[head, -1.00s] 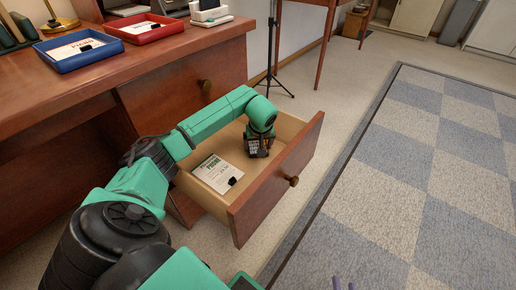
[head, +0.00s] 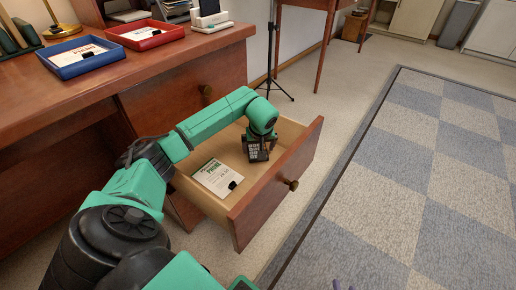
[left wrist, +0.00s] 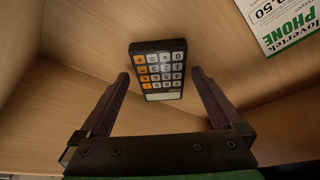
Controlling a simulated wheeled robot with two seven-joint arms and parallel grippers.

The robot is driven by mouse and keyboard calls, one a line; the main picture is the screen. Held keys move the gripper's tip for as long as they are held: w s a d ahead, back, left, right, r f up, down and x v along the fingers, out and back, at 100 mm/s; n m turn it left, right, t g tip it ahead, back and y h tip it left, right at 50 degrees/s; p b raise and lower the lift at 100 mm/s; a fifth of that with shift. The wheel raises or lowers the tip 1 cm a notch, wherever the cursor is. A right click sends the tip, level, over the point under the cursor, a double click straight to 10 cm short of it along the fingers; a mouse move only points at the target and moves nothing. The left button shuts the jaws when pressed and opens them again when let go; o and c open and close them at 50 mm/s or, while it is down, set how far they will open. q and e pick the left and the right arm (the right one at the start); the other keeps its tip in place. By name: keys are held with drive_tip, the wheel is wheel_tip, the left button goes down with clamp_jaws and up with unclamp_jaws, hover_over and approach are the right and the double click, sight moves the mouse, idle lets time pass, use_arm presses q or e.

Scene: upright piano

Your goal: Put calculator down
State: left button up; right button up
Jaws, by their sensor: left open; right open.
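The calculator (left wrist: 160,72) is dark, with white, grey and orange keys and a pale display. In the left wrist view it sits between the two fingers of my left gripper (left wrist: 165,85), with a gap on each side. In the head view the calculator (head: 256,152) is inside the open desk drawer (head: 262,190), below my left gripper (head: 262,143). I cannot tell if it lies flat or leans. My left gripper is open and points down into the drawer.
A white phone card (head: 215,176) with a black clip lies in the drawer; it also shows in the left wrist view (left wrist: 285,22). Blue (head: 85,68) and red (head: 145,45) trays stand on the desk. A checkered carpet (head: 400,180) is clear at right.

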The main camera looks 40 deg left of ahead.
use_arm(q)
drive_tip(key=p+v, duration=0.3)
drive_tip(key=v, duration=0.7)
drive_tip(key=shift+r, duration=0.25)
use_arm(e)
drive_tip(key=shift+g, duration=0.5)
wheel_tip(320, 180, up, 5)
drive_tip(key=shift+r, duration=0.15)
